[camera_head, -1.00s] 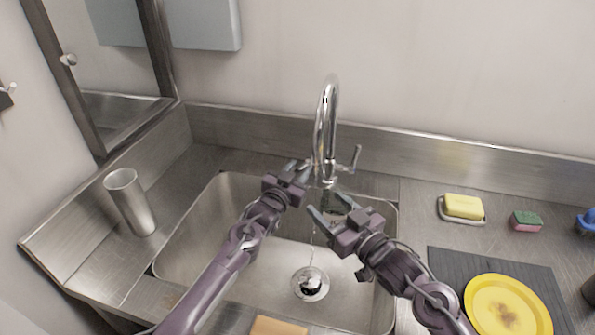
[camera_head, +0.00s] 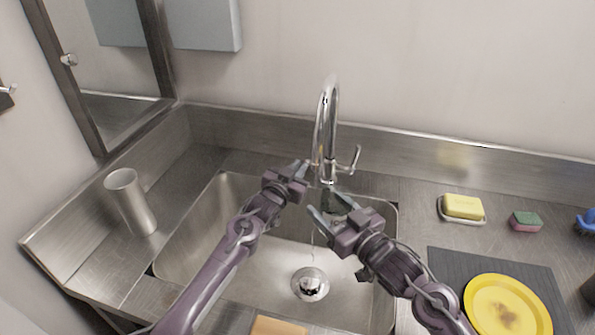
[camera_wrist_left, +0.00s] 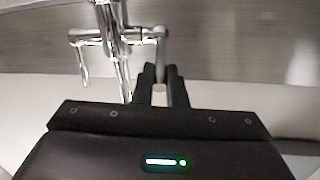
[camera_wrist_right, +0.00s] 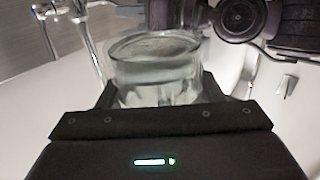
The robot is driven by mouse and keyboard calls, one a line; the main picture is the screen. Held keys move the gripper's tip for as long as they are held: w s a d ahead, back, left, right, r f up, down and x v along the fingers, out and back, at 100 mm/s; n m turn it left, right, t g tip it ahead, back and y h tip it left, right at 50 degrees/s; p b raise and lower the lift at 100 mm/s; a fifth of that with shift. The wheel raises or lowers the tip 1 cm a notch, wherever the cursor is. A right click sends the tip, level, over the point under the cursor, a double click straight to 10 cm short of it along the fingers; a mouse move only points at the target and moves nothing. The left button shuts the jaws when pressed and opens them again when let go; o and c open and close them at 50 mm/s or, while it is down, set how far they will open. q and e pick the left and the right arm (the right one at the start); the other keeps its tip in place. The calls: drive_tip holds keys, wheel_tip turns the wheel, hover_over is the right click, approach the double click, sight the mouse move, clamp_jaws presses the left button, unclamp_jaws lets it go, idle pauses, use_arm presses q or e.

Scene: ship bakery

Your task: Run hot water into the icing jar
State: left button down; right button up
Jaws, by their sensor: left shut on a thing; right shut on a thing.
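The chrome tap (camera_head: 327,120) stands behind the sink, with a lever on each side of its base. My left gripper (camera_head: 299,171) is shut on the left lever, whose red mark (camera_wrist_left: 164,34) shows in the left wrist view. My right gripper (camera_head: 329,208) is shut on the clear glass icing jar (camera_wrist_right: 155,72) and holds it over the sink, below the spout. The jar looks upright, with a greyish, cloudy inside; its fill level is hard to tell. A thin bright streak (camera_head: 313,238) runs below the jar toward the drain.
The steel sink (camera_head: 185,240) has a round drain (camera_head: 310,284). A metal cup (camera_head: 131,203) stands on the left counter. A yellow sponge (camera_head: 463,206) in a dish, a green-pink sponge (camera_head: 526,221) and a yellow plate (camera_head: 480,318) on a dark mat (camera_head: 445,262) lie right.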

use_arm(q)
drive_tip(key=r+g, duration=0.1)
drive_tip(key=w+r+g, duration=0.1)
drive_tip(key=shift+w+d+r+g+y, duration=0.15)
drive_tip(key=shift+r+g+y, duration=0.05)
drive_tip(key=shift+g+y, duration=0.2)
drive_tip(key=shift+w+r+n+g+y, duration=0.3)
drive_tip(key=shift+w+r+g, duration=0.2)
drive_tip(key=shift+g, duration=0.4)
drive_tip(key=w+g, duration=0.1)
drive_tip(key=w+r+g+y, duration=0.1)
drive_tip(key=g, duration=0.1)
drive_tip(key=w+r+g, duration=0.1)
drive_tip(key=g, duration=0.1)
drive_tip(key=shift+w+d+n+y, duration=0.15)
drive_tip(key=shift+w+n+y, duration=0.15)
drive_tip(key=shift+n, duration=0.1)
drive_tip(key=shift+s+d+f, duration=0.1)
drive_tip(key=shift+f, duration=0.05)
drive_tip(key=c, duration=1.5)
unclamp_jaws()
drive_tip(key=shift+f, duration=0.1)
drive_tip(key=shift+s, duration=0.1)
